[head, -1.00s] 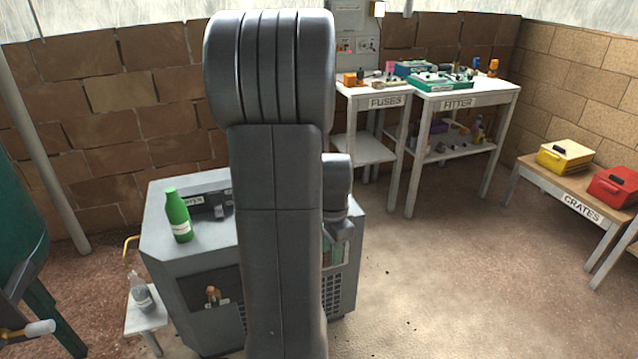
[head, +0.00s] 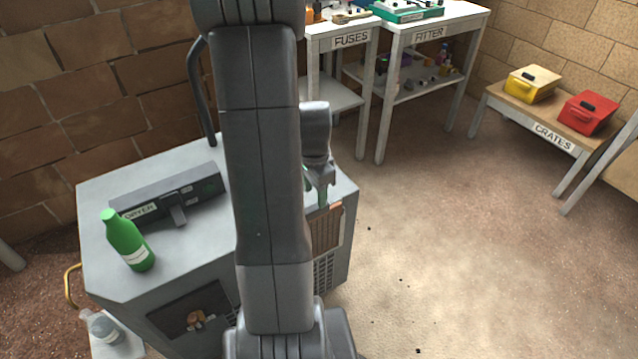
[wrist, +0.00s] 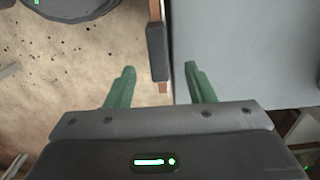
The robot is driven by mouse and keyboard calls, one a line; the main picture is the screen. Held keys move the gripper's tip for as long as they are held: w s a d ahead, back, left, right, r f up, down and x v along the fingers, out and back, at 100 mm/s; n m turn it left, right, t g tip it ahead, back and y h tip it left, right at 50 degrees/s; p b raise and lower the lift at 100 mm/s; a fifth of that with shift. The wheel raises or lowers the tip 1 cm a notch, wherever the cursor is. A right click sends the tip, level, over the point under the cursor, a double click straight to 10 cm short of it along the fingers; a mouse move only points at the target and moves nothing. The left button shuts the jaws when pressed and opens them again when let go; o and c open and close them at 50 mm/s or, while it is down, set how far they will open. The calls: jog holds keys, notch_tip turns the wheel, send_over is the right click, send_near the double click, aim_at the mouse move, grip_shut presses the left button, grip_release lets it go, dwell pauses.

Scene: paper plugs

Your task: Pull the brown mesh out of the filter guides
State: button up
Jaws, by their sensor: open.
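The brown mesh (head: 326,230) stands in the upper part of the grey dryer cabinet's right-hand side. In the wrist view its brown edge (wrist: 163,87) shows from above, along the cabinet's edge, with a dark grip-like block (wrist: 156,52) against it. My gripper (head: 322,197) points down just above the mesh. In the wrist view its two green fingers (wrist: 158,72) are apart, one on each side of the edge and dark block. Nothing is visibly clamped. The guides are too small or hidden to make out.
The dryer cabinet (head: 190,250) carries a dryer panel with a lever (head: 170,195) and a green bottle (head: 127,240). A small stand with a clear bottle (head: 103,328) is at its left.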

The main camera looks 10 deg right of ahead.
aim_at(315, 206)
notch_tip(315, 206, down, 7)
jog(key=shift+s+f+b, duration=0.1)
jog(key=shift+f+b, duration=0.1)
jog(key=shift+b, duration=0.15)
grip_shut()
dwell(0.3)
